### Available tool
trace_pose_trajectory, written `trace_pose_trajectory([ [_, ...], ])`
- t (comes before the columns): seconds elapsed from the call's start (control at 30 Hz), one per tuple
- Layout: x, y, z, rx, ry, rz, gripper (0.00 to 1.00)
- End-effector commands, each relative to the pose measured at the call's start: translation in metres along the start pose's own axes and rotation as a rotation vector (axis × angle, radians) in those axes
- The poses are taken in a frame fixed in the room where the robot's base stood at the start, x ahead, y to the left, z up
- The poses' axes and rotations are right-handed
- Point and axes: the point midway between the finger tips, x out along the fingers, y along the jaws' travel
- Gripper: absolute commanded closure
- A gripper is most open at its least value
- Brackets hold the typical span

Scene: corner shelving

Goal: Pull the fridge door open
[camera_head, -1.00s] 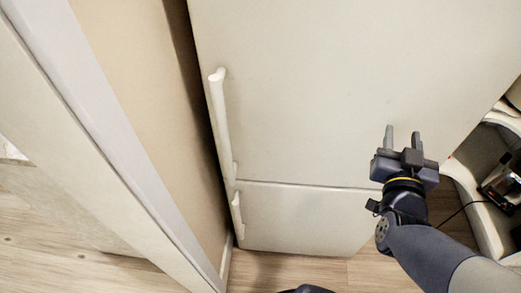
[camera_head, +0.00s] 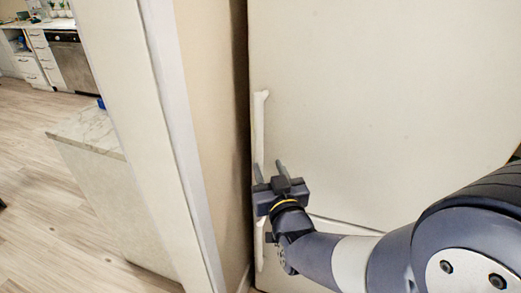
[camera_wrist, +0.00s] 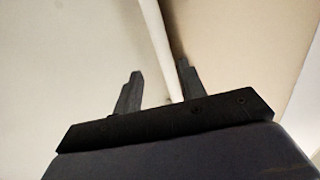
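The fridge door (camera_head: 380,110) is a large off-white panel, and it looks shut. Its long white vertical handle (camera_head: 260,115) runs down the left edge; my gripper hides the lower end. My gripper (camera_head: 270,170) is at the handle's lower part, fingers apart. In the wrist view, a white bar that looks like the handle (camera_wrist: 158,40) runs between the two fingers of my gripper (camera_wrist: 158,85), with a gap on both sides. I cannot tell how deep it sits between them.
A lower fridge door (camera_head: 335,262) is partly hidden behind my arm. A tan wall (camera_head: 210,90) stands close at the left of the fridge, with a white-edged partition (camera_head: 185,130) beside it. Wooden floor (camera_head: 45,215) is open farther left, past a marble-topped counter (camera_head: 90,130).

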Motion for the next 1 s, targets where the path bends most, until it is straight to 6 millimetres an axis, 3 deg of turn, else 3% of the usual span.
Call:
trace_pose_trajectory([
  [0.3, 0.053, 0.0, 0.0, -0.001, -0.001, 0.0, 0.61],
  [0.5, 0.073, 0.0, 0.0, 0.0, 0.0, -0.001, 0.61],
  [0.9, 0.079, 0.0, 0.001, 0.0, 0.0, -0.001, 0.61],
  [1.0, 0.079, 0.0, 0.001, 0.0, 0.0, -0.001, 0.69],
])
